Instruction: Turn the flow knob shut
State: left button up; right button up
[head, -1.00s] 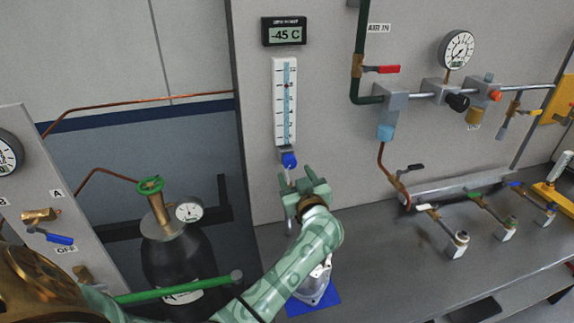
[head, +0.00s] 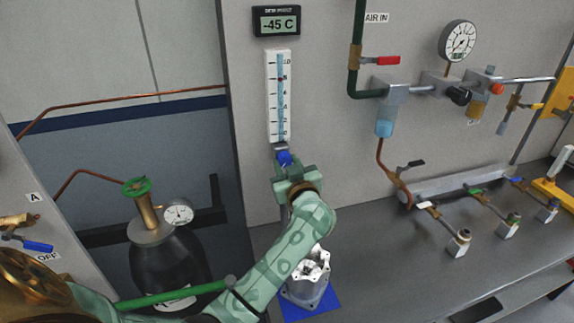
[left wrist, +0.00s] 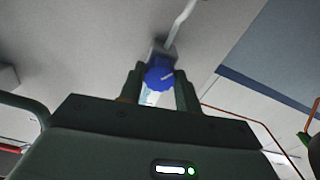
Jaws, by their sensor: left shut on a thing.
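The flow knob (head: 284,158) is blue and sits at the bottom of the white flow meter (head: 279,95) on the grey wall panel. My left gripper (head: 286,167) is at the knob from below, with its fingers on either side of it. In the left wrist view, the blue knob (left wrist: 159,76) with a pale line on its face lies between the two fingertips (left wrist: 158,84). The gripper is shut on the knob. A small float shows in the upper part of the meter's tube. My right gripper is not in view.
A metal housing (head: 308,280) stands on a blue mat (head: 320,308) on the bench, below my left arm. A gas cylinder (head: 168,262) with a green valve stands at the left. Pipes and a gauge (head: 458,41) are at the right.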

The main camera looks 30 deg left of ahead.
pick_arm(q)
jog(key=shift+r+n+p, duration=0.1)
jog(key=shift+n+p, duration=0.4)
jog(key=shift+p, duration=0.15)
jog(key=shift+n+p, duration=0.95)
jog(key=shift+n, duration=0.05)
jog(key=n+p, duration=0.1)
jog(key=n, duration=0.1)
jog(key=shift+n, duration=0.3)
jog(key=shift+f+n+p, duration=0.2)
jog(key=shift+n+p, duration=0.2)
jog(key=shift+n, duration=0.2)
jog(key=o, duration=1)
jog(key=shift+w, duration=0.1)
